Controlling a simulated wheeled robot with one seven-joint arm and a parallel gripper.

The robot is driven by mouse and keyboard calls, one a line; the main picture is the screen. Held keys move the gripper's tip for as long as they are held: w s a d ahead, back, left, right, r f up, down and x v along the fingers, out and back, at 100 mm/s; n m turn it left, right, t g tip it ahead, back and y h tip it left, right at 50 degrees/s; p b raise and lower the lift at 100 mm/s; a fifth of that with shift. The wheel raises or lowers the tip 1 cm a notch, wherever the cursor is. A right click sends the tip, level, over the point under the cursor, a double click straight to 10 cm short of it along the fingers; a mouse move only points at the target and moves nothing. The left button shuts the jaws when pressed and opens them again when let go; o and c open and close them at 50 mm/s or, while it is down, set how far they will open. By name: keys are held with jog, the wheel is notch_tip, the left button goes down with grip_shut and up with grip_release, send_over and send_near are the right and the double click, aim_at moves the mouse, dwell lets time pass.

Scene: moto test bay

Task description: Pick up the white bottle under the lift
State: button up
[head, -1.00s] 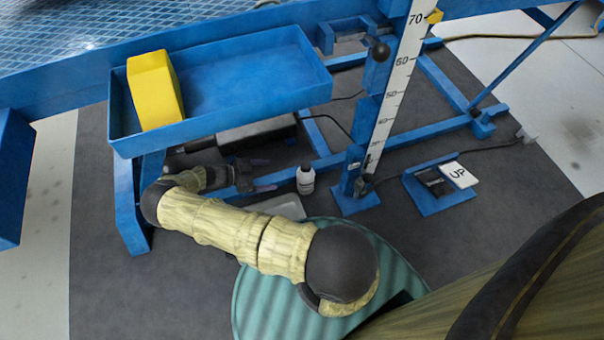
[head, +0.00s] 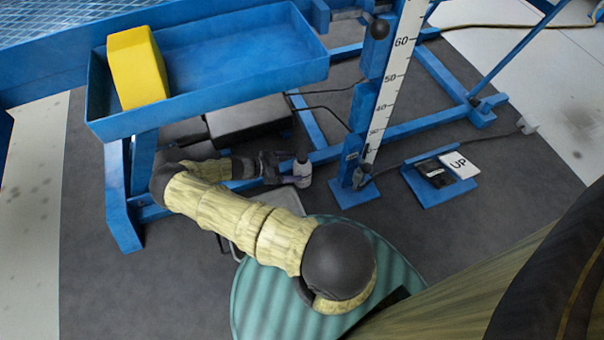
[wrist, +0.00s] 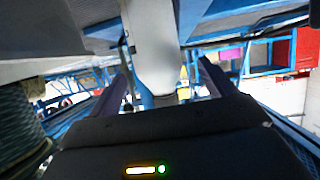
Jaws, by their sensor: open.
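The white bottle (head: 304,176) stands on the dark floor under the lift, beside the foot of the blue scale post, with its dark cap upward. My gripper (head: 285,169) is level with it, reaching in low from the left, its fingertips right at the bottle. In the wrist view the bottle (wrist: 153,42) appears upside down and close up, between the two spread dark fingers of my gripper (wrist: 164,68). The fingers look apart, with gaps on both sides of the bottle. Contact cannot be seen for certain.
A dark box (head: 248,116) lies behind the gripper. The blue post with a white scale (head: 391,80) stands just right of the bottle. A pedal marked UP (head: 440,186) lies further right.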

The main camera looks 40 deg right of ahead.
aim_at(307, 167)
jog(key=shift+s+d+f, duration=0.15)
jog(key=shift+d+f, duration=0.1)
jog(key=shift+d, duration=0.3)
jog(key=shift+s+d+f+b, duration=0.15)
jog(key=shift+d+f+b, duration=0.2)
jog(key=shift+b, duration=0.2)
jog(key=b+x, duration=0.2)
jog(key=x, duration=0.2)
jog(key=shift+b, duration=0.4)
jog(key=shift+d, duration=0.1)
jog(key=shift+s, duration=0.15)
